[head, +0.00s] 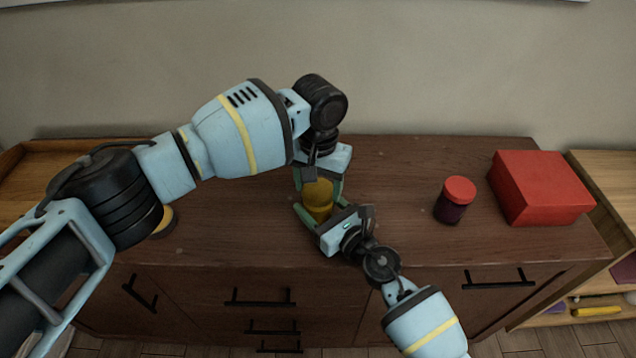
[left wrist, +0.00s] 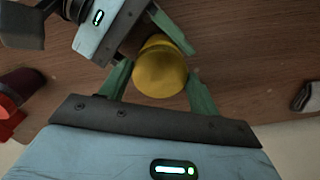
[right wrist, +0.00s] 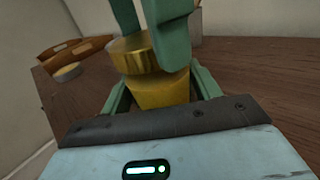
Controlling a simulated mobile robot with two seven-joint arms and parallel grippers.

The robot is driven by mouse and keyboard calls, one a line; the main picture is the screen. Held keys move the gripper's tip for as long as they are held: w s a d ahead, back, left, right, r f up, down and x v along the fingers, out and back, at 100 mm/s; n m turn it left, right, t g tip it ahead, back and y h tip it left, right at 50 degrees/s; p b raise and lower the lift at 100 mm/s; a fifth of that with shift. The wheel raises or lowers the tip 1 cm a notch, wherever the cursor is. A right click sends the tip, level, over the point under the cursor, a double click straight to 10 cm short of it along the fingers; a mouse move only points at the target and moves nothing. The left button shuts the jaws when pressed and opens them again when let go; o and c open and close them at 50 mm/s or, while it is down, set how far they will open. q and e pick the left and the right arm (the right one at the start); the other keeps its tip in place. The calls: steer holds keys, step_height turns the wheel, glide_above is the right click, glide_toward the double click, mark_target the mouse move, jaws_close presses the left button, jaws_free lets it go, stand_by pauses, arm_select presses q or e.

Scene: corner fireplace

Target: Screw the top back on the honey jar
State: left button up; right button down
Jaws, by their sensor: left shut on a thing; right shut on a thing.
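The honey jar (head: 318,205) is amber and stands on the dark wooden cabinet top, mostly hidden by my grippers. Its body shows in the right wrist view (right wrist: 158,92). The gold top (right wrist: 133,55) is at the jar's upper end and looks set toward the left there; I cannot tell whether it is seated or threaded. It shows from above in the left wrist view (left wrist: 160,66). My left gripper (head: 318,184) reaches down from above, shut on the top, its fingers at either side. My right gripper (head: 321,214) comes from the front right, shut on the jar's body.
A dark jar with a red lid (head: 455,203) and a red box (head: 540,188) stand to the right. A yellow-topped container (head: 165,220) is partly hidden behind my left arm.

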arm_select(q)
steer(key=m, duration=0.4)
steer(key=shift+m, duration=0.3)
steer(key=o, duration=1.2)
steer(key=shift+c, duration=0.2)
step_height(320, 180, up, 12)
arm_select(e)
steer(key=shift+c, duration=1.4)
jaws_free()
